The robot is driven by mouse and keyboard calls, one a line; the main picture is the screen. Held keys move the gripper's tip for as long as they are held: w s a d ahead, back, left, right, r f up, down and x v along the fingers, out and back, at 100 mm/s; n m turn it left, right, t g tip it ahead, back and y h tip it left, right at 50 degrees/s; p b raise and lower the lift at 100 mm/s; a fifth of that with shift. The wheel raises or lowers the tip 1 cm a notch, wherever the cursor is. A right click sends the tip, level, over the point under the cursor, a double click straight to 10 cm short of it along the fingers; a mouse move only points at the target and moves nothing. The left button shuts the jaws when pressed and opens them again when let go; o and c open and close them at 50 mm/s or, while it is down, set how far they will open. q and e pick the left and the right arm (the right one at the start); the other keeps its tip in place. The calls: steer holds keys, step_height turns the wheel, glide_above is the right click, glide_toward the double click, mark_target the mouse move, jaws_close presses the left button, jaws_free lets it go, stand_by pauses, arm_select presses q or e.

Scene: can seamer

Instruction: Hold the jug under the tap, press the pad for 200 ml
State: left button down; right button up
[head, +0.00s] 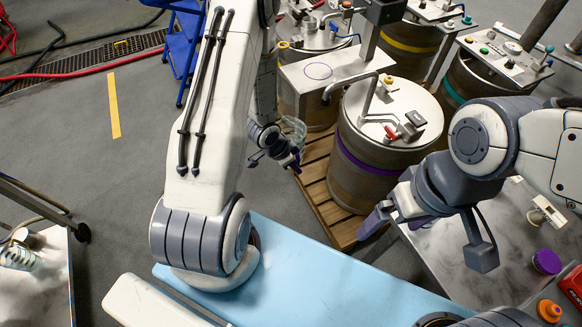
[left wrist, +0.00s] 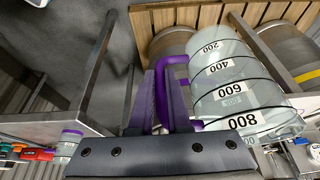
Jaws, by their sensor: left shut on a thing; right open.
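The clear jug (head: 296,127) is in my left gripper (head: 288,158), partly hidden behind it. In the left wrist view the jug (left wrist: 232,85) shows black rings marked 200, 400, 600 and 800, and the fingers close on its purple handle (left wrist: 172,62). I cannot make out any liquid in it. A bent steel spout (head: 340,84) comes down near a steel box top with a thin purple ring (head: 318,71), up and right of the jug; the jug looks apart from it. My right gripper (head: 376,222) is open and empty, in front of the purple-banded drum.
The purple-banded drum (head: 375,172) with a red-handled valve (head: 391,132) stands on a wooden pallet (head: 322,197). More drums stand behind. A steel table with a purple item (head: 546,262) is at right.

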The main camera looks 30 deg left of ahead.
arm_select(q)
steer(key=w+d+p, duration=0.6)
steer(key=w, duration=0.5)
stand_by(0.4)
steer(key=shift+w, duration=0.1)
